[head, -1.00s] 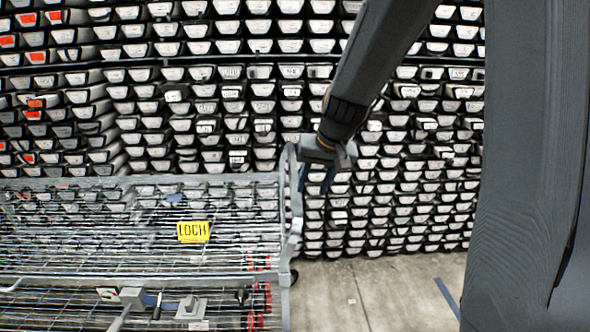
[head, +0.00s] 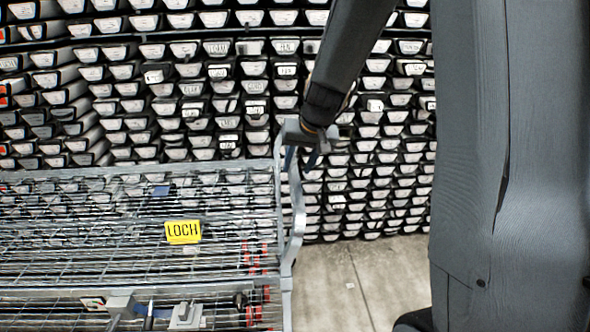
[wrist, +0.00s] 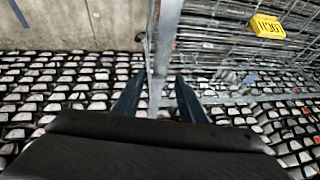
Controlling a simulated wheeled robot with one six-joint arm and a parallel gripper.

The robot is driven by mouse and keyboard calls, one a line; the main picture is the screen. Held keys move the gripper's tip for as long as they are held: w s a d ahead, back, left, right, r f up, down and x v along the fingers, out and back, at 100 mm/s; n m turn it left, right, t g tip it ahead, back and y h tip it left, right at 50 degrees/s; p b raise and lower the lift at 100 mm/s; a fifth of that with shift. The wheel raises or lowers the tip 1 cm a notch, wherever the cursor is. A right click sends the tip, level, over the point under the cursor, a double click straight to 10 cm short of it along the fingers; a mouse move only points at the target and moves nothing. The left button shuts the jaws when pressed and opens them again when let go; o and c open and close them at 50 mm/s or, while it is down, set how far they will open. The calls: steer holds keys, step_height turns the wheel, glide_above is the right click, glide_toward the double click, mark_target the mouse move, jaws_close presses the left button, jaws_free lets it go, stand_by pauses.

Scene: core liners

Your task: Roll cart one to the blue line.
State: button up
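A grey wire-shelf cart (head: 140,180) with a yellow tag (head: 183,232) reading "LOCH" fills the left of the head view. It also shows at the upper right of the wrist view (wrist: 215,45). I see no cart number. My gripper (head: 301,160) is at the upright end frame of the cart. In the wrist view my gripper (wrist: 160,82) has its two blue fingers apart, with the cart's end post (wrist: 165,40) between them and a gap beside it. Contact cannot be told. A dark blue line (wrist: 18,12) lies on the floor at the wrist view's top left.
Stacked core trays (head: 190,75) form a wall behind the cart. Bare concrete floor (head: 345,285) lies to the right of the cart. My own column hides the right side of the head view. Grey fittings (head: 185,315) sit on the cart's lower part.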

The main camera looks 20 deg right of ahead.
mark_target(295, 173)
steer(key=shift+x, duration=1.7)
jaws_close()
